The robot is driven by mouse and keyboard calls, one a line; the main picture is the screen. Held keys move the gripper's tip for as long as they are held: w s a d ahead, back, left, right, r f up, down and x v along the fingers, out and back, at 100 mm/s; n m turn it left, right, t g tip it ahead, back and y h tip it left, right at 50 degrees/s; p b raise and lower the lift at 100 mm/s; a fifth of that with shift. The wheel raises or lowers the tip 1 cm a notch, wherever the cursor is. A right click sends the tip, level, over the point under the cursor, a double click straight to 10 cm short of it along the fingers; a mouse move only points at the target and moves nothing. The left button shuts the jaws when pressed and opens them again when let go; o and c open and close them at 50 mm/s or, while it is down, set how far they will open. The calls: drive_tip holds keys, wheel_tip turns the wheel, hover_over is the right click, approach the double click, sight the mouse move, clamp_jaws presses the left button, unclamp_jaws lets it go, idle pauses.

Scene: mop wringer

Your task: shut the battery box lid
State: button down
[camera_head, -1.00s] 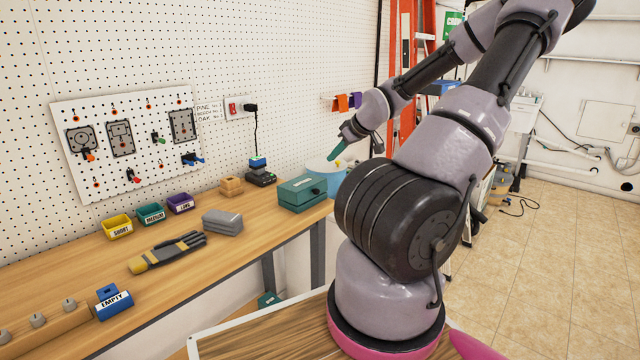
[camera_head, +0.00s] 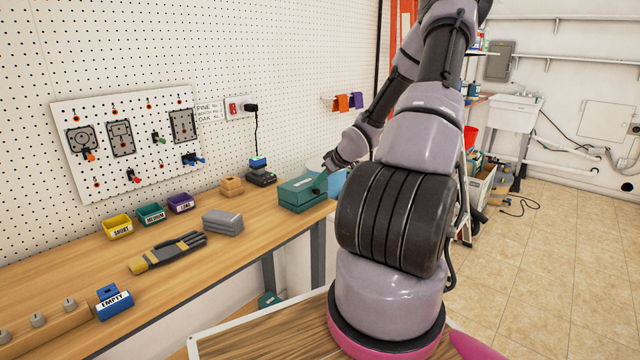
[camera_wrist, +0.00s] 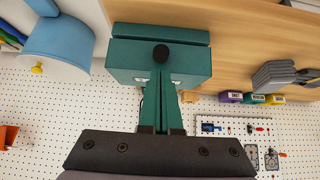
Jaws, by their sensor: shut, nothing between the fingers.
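The battery box (camera_head: 302,194) is a teal box with a pale label and a dark knob, at the right end of the bench. In the wrist view, the box (camera_wrist: 127,58) fills the upper middle, with its round black knob towards me. A dark gap runs between two teal parts of it; I cannot tell how far the lid stands open. My gripper (camera_wrist: 161,84) has teal fingers, shut and empty, their tips in front of the labelled face and partly hiding the label. Contact cannot be told. In the head view the fingertips do not show clearly against the box.
A light-blue round container (camera_wrist: 60,45) with a yellow knob stands beside the box. A black charger (camera_head: 261,177) and wooden block (camera_head: 231,186) lie behind it. A grey stack (camera_head: 222,222) and a glove (camera_head: 168,251) lie further left. The pegboard wall rises behind.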

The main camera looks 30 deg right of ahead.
drive_tip(key=shift+f, duration=0.4)
drive_tip(key=shift+f, duration=0.1)
drive_tip(key=shift+s+d+f, duration=0.1)
drive_tip(key=shift+s+f, duration=0.05)
drive_tip(key=shift+f, duration=0.25)
